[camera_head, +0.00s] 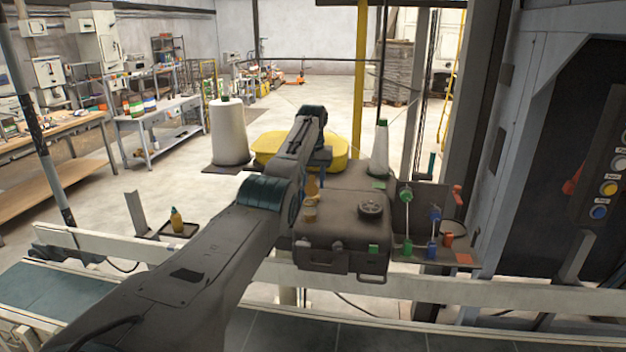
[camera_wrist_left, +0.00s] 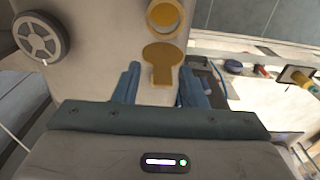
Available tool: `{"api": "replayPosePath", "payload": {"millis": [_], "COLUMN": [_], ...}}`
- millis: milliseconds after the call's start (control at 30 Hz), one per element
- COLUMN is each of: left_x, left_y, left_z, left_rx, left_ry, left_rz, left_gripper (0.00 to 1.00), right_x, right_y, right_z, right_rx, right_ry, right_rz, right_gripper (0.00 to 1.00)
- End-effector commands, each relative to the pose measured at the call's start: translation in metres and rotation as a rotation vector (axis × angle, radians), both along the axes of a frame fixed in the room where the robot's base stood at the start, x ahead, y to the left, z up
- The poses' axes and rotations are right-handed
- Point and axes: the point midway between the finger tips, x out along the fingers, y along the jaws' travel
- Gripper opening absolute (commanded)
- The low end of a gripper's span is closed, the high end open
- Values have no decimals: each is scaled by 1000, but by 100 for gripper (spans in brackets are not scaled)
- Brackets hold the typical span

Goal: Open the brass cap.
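The brass cap (camera_head: 312,188) sits on top of the dark machine housing (camera_head: 340,232). In the left wrist view the brass cap (camera_wrist_left: 162,56) is a round disc with a short tab pointing towards my gripper. A separate round brass-rimmed part (camera_wrist_left: 165,17) lies just beyond it. My left gripper (camera_head: 317,166) reaches down over the housing from behind. In the wrist view my left gripper (camera_wrist_left: 160,76) has its two blue-grey fingers apart, one on each side of the tab, with visible gaps. Contact is not visible. My right gripper is out of view.
A dark handwheel (camera_head: 371,208) sits right of the cap on the housing. Green and blue-handled fittings (camera_head: 406,195) stand further right. A white cone (camera_head: 379,150) rises behind. A pale rail (camera_head: 470,291) crosses in front. A small yellow bottle (camera_head: 177,219) stands on a tray to the left.

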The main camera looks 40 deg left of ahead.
Motion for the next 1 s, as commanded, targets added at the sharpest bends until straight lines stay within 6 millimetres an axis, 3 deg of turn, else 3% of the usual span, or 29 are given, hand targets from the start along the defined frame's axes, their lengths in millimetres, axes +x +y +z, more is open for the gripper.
{"api": "replayPosePath", "payload": {"millis": [233,500,733,1000], "left_x": [1,-2,-4,-5], "left_y": [0,-2,-3,-4], "left_z": [9,55,93,108], "left_rx": [2,0,-2,1], "left_ry": [-7,-7,-3,-1], "left_rz": [1,1,0,-1], "left_gripper": [38,38,38,38], "right_x": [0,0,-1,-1], "right_y": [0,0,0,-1], "right_z": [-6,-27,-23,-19], "right_rx": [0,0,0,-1], "right_ry": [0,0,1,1], "right_rz": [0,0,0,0], "right_gripper": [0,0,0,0]}}
